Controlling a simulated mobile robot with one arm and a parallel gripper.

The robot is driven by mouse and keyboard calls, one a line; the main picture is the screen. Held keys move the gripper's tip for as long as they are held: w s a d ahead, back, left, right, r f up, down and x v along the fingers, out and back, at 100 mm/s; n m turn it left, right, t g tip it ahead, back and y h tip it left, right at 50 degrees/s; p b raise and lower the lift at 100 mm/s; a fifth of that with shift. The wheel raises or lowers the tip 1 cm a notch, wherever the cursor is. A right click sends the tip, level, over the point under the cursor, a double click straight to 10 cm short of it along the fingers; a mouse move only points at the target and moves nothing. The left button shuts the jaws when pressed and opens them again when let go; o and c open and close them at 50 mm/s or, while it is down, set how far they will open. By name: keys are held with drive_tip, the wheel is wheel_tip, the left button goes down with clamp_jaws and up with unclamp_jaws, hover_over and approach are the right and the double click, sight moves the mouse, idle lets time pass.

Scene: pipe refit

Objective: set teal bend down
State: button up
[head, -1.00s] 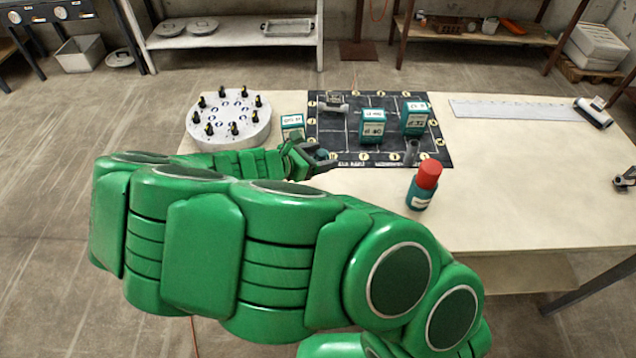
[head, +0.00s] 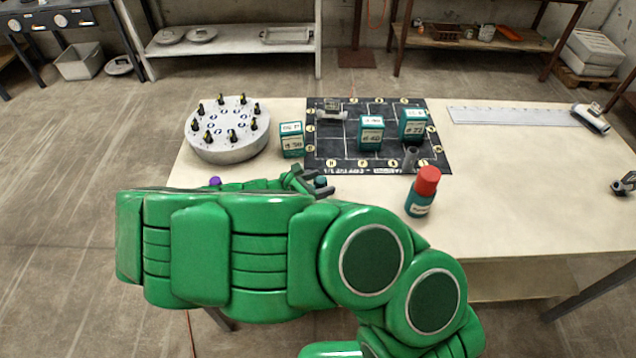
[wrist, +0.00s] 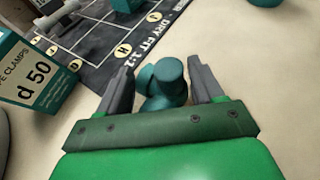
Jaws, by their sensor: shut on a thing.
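The teal bend (wrist: 162,82) is between the two fingers of my gripper (wrist: 164,88) in the wrist view, and the jaws are shut on it. In the head view my gripper (head: 310,184) is at the near side of the table, just in front of the dark mat's near edge. Only a small part of the teal bend (head: 321,182) shows there. I cannot tell whether the bend touches the table.
The dark grid mat (head: 345,152) carries teal boxes and grey pipe pieces. A teal d 50 box (head: 291,140) and a round grey stand (head: 230,147) are left of it. A red-capped bottle (head: 422,192) stands to the right. The table's right side (head: 520,190) is mostly clear.

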drive_tip(key=o, duration=1)
drive_tip(key=shift+f, duration=0.1)
drive_tip(key=shift+o, duration=0.2)
drive_tip(key=shift+v, duration=6.05)
